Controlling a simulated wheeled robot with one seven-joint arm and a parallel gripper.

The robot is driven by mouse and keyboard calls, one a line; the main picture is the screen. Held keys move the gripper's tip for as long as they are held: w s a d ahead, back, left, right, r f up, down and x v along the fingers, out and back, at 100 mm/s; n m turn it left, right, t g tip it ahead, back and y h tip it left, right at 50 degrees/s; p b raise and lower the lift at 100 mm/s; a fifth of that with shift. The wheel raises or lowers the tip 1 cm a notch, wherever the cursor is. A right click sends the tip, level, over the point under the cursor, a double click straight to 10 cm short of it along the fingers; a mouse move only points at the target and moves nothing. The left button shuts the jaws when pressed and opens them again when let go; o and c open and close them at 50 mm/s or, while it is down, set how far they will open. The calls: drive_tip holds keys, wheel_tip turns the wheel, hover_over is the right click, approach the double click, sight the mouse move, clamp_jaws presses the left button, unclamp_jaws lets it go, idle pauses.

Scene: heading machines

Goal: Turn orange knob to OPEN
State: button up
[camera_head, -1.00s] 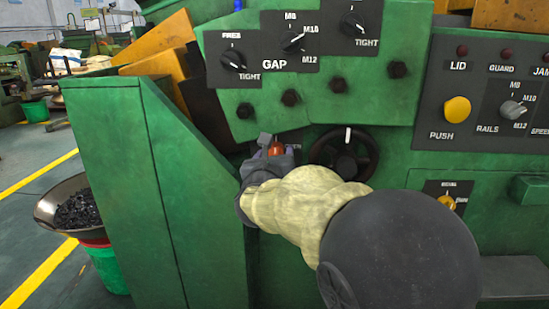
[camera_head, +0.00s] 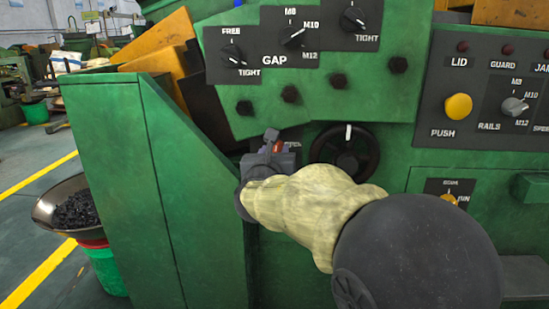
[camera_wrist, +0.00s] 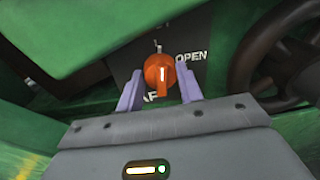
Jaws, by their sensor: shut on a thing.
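The orange knob (camera_wrist: 160,72) sits on a dark plate (camera_wrist: 122,66) between the two purple fingers of my gripper (camera_wrist: 160,90) in the wrist view. My gripper is shut on it. A pale line on the knob runs nearly up and down in that view. The word OPEN is to the knob's upper right; other lettering at its lower left is partly hidden. In the head view my gripper (camera_head: 272,146) is at the green machine's front, and only a sliver of the orange knob (camera_head: 279,147) shows.
A black handwheel (camera_head: 346,153) is close to the right of my gripper. Panels with black knobs (camera_head: 294,38) and bolts are above. A yellow push button (camera_head: 458,107) is at the right. A green slanted guard (camera_head: 150,180) stands to the left, beside a pan of dark parts (camera_head: 77,210).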

drive_tip(key=shift+d+f+m+g+y+b, duration=0.15)
drive_tip(key=shift+m+y+b, duration=0.15)
drive_tip(key=shift+m+b, duration=3.55)
drive_tip(key=shift+a+r+m+g+y+b, duration=0.15)
drive_tip(key=shift+m+y+b, duration=0.15)
drive_tip(key=shift+m+b, duration=3.5)
drive_tip(key=shift+d, duration=0.1)
drive_tip(key=o, duration=1)
drive_tip(key=shift+s, duration=0.1)
